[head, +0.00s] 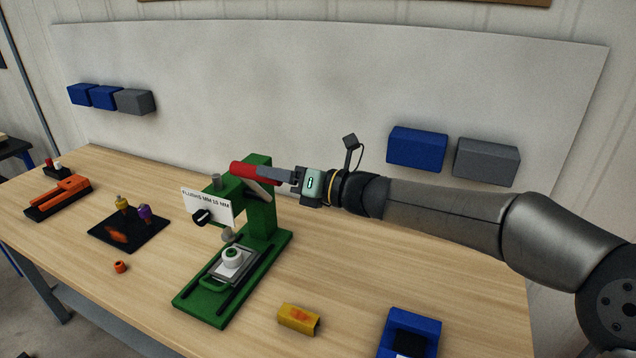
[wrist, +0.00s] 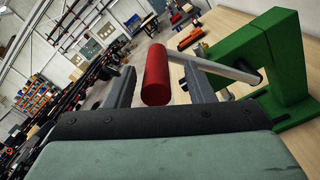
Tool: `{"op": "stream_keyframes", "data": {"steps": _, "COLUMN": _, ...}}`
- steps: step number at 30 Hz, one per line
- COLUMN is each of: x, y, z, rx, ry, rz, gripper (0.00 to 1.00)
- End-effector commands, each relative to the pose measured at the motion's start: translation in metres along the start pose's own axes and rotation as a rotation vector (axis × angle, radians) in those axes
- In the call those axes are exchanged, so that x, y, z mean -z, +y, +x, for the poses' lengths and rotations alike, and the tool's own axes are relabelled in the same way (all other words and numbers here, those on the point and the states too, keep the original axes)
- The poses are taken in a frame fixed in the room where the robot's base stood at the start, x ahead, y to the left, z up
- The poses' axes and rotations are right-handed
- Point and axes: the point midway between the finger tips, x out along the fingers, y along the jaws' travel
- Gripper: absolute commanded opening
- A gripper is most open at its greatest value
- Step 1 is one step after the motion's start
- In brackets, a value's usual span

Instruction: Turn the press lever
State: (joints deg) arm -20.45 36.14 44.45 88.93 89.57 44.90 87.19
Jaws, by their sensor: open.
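The green press (head: 262,218) stands on the wooden bench, with a white sign and a black knob on its front. Its lever ends in a red cylindrical grip (head: 243,172) at the upper left of the press. In the wrist view the red grip (wrist: 157,75) lies between my two fingers, with the grey lever rod (wrist: 215,68) running right to the green frame. My gripper (head: 275,172) is open around the red grip, coming from the right. A gap shows on the left side of the grip; contact on the right cannot be told. A small white round part (head: 232,255) sits on the press bed.
A yellow block (head: 299,319) and a blue bin (head: 410,335) lie at the bench front. A black mat (head: 128,236) with small coloured parts and an orange tool (head: 60,197) are on the left. Blue and grey wall bins (head: 417,148) hang behind my arm.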

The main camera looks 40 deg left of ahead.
Motion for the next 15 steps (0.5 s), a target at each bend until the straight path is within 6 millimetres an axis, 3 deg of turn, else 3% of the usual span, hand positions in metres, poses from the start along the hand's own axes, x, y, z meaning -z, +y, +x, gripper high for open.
{"op": "stream_keyframes", "data": {"steps": 15, "x": 0.002, "y": -0.002, "z": -0.120, "rx": 0.006, "ry": -0.001, "rz": -0.002, "gripper": 0.49}}
